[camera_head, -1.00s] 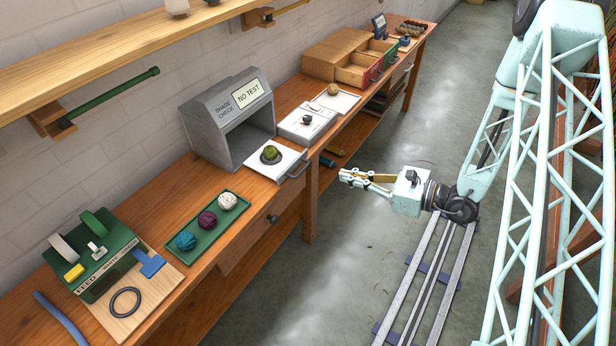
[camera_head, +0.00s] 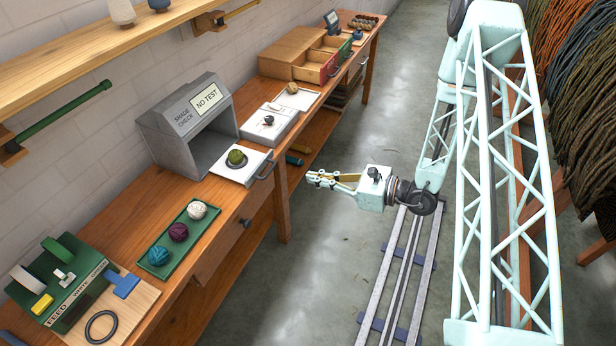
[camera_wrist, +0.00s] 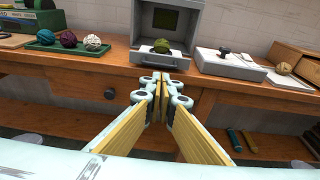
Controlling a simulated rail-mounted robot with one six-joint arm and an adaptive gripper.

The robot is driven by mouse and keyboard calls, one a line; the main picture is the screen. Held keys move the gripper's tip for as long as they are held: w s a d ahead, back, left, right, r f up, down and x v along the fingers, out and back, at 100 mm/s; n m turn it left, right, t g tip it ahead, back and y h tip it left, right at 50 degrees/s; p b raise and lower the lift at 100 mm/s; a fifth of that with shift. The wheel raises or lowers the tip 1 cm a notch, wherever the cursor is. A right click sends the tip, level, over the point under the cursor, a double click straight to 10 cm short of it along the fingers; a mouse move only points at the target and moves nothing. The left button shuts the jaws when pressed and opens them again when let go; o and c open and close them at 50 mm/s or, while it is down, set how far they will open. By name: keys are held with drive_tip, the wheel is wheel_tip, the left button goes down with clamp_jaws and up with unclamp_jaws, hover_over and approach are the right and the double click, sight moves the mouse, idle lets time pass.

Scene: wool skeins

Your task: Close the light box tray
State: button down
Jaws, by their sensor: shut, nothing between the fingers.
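The grey light box (camera_head: 185,125) stands on the bench against the wall, its front open, with a "NO TEST" label on its sloped top. The tray (camera_wrist: 146,66) also shows in the wrist view. My gripper (camera_head: 312,178) is shut and empty, out over the aisle and apart from the tray. In the wrist view my fingertips (camera_wrist: 162,80) point toward the tray.
A green tray (camera_head: 180,252) with several wool balls lies left of the box. A white scale-like device (camera_head: 270,128) stands to its right. Open drawers (camera_head: 318,70) are farther along the bench. The floor between my gripper and the bench is clear.

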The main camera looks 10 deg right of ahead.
drive_tip(key=x, duration=1.3)
drive_tip(key=shift+a+b, duration=0.2)
drive_tip(key=shift+b, duration=0.25)
drive_tip(key=shift+w+f, duration=0.1)
idle(0.4)
